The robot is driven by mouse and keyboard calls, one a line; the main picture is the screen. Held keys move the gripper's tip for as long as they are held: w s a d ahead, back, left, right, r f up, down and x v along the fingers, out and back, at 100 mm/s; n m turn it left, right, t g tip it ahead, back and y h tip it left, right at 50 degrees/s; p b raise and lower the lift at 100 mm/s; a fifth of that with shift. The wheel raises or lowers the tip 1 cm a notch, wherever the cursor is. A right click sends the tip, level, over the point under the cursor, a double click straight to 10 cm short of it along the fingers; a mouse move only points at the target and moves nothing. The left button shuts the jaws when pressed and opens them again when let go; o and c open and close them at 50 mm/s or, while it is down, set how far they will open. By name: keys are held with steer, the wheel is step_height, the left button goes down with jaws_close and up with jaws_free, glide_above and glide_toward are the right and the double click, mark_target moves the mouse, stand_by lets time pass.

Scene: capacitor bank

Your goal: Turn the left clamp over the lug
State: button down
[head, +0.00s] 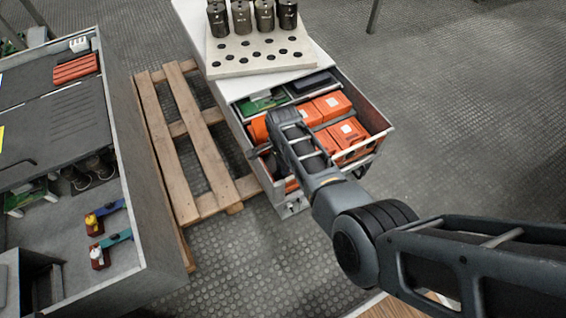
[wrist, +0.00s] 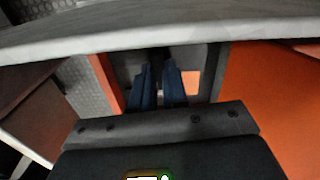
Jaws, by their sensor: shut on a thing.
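Two small clamps stand on the grey cabinet at the left of the head view. The upper clamp (head: 106,214) has a blue arm and a yellow and red end. The lower clamp (head: 110,248) has a teal arm and a red and white end. Both arms slant up to the right. I cannot tell a lug apart there. My gripper (wrist: 160,88) is far from them, down at the open drawer, with its blue fingers close together. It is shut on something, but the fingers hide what. In the head view my arm hides the fingertips.
The open drawer (head: 366,151) holds several orange boxes (head: 333,105) and a green board (head: 262,103). A white worktop with a holed block (head: 238,66) and dark cylinders (head: 241,16) stands behind. A wooden pallet (head: 205,155) lies between drawer and cabinet (head: 160,225). Floor at right is clear.

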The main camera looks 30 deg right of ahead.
steer(key=shift+m, duration=0.6)
steer(key=c, duration=1.4)
jaws_free()
steer(key=shift+r+p, duration=1.85)
steer(key=shift+r, duration=2)
